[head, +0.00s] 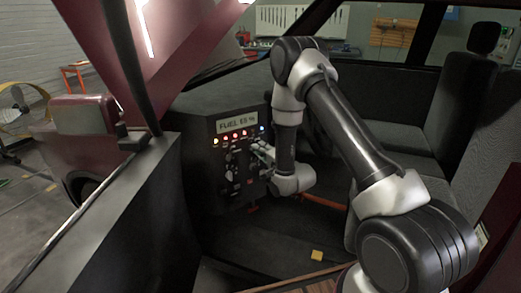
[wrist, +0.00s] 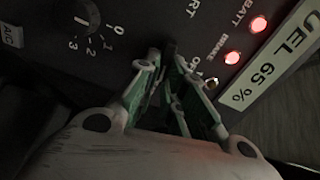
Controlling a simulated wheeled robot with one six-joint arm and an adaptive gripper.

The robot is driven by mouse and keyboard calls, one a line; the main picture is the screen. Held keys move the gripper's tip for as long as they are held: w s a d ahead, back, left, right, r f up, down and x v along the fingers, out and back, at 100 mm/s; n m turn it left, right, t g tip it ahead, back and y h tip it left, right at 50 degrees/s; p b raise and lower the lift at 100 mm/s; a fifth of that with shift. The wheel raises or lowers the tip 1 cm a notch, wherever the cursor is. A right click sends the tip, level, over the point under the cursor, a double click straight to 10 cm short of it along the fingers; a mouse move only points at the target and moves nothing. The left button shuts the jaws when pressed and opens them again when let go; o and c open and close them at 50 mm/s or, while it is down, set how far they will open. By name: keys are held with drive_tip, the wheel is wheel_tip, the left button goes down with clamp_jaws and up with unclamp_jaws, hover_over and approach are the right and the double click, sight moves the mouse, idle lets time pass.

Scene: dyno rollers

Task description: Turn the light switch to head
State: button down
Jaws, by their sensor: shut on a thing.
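The dark control panel (head: 232,165) stands at the middle left of the head view, with a display, a row of lit lamps and several controls. My gripper (head: 262,152) is at the panel's right part. In the wrist view my gripper (wrist: 168,62) is shut at the panel face, its fingertips close together around a dark knob (wrist: 170,47). The knob is mostly hidden by the fingers. Lettering beginning "OF" shows just right of it. I take this knob to be the light switch, but its name and setting cannot be read.
A rotary knob (wrist: 87,15) marked 0 to 3 and an A/C button (wrist: 11,36) are left of my gripper. Red lamps (wrist: 232,58) and the FUEL 65 % display (wrist: 270,58) are right. Seats (head: 400,150) stand right of my arm.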

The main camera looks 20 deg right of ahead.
drive_tip(key=shift+w+r, duration=0.15)
drive_tip(key=shift+r, duration=0.05)
drive_tip(key=c, duration=1.5)
unclamp_jaws()
drive_tip(key=shift+c, duration=0.2)
drive_tip(key=shift+f, duration=0.15)
drive_tip(key=v, duration=1.2)
